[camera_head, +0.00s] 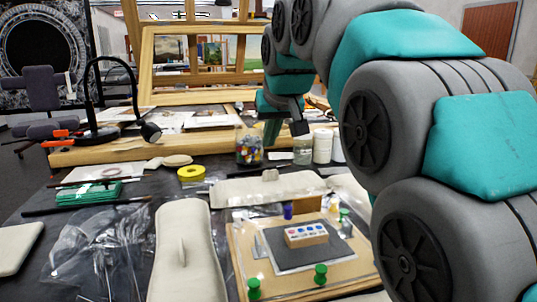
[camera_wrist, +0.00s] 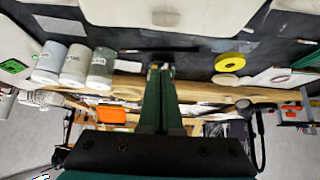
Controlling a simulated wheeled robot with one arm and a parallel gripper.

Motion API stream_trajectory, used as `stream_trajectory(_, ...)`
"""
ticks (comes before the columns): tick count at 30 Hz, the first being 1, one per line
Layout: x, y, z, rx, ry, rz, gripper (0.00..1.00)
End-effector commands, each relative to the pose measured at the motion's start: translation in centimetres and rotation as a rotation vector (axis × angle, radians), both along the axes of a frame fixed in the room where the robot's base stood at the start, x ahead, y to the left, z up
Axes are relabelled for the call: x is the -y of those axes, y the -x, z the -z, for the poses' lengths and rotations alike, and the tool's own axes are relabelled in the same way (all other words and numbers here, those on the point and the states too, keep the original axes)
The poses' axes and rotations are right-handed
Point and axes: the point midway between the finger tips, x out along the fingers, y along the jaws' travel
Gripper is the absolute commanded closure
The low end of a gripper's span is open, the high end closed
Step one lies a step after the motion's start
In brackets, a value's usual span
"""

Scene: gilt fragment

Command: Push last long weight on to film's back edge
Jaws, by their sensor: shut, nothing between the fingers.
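A long cream weight (camera_head: 235,190) with a small raised handle lies crosswise behind the wooden board (camera_head: 240,270). It shows at the top of the wrist view (camera_wrist: 120,10). Clear film with a hard-to-see outline lies over the board, held by green pins (camera_head: 320,274); I cannot tell whether the weight overlaps its back edge. A second long weight (camera_head: 180,270) lies lengthwise left of the board. My gripper (camera_wrist: 160,68) is shut and empty, beyond the crosswise weight, its fingertips pointing toward it with dark table between. In the head view my gripper (camera_head: 285,125) is partly hidden.
A jar of coloured pieces (camera_head: 249,147) and white bottles (camera_head: 322,146) stand at the back near my gripper. A yellow tape roll (camera_head: 191,174) lies to the left. A small box (camera_head: 306,235) sits on the board. Crumpled clear film (camera_head: 100,245) lies left.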

Motion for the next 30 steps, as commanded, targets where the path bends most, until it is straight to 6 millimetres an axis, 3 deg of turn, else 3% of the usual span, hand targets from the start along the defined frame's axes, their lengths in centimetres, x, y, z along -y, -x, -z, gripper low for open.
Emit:
stream_trajectory(8, -0.3, -1.1, 1.4, 0.000, 0.000, 0.000, 1.00)
stream_trajectory(23, -1.7, -6.0, 8.2, -0.004, 0.001, 0.000, 1.00)
stream_trajectory(30, -1.0, -3.4, 7.9, 0.001, 0.000, 0.000, 1.00)
